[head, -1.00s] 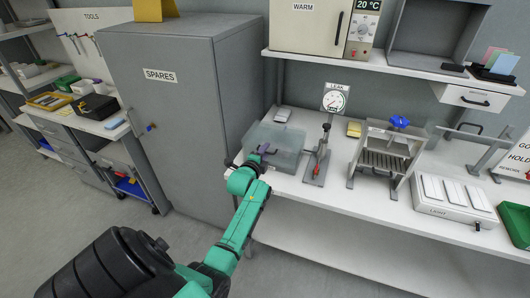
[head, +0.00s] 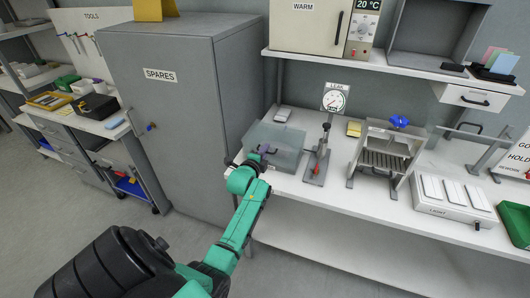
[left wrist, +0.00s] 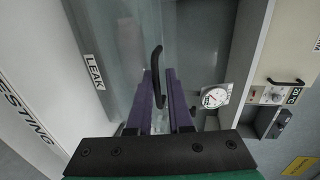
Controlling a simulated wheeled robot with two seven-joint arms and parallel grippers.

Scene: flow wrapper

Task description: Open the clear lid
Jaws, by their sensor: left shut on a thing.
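The clear lid (head: 286,136) is a see-through cover at the left end of the bench, beside the grey cabinet. My left gripper (head: 263,149) is at its front side, with the arm reaching up from below. In the left wrist view the lid (left wrist: 120,35) is close, with a black bar handle (left wrist: 157,68). The purple fingers of the left gripper (left wrist: 161,80) stand either side of this handle and are shut on it. The lower end of the handle is partly hidden between the fingers. I cannot tell whether the lid is raised at all. My right gripper is not in view.
A dial gauge (head: 334,98) and a lever stand (head: 318,160) are just right of the lid. A framed fixture with a blue knob (head: 399,121) is further right. The SPARES cabinet (head: 170,110) stands close on the left. A shelf (head: 390,67) runs above the bench.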

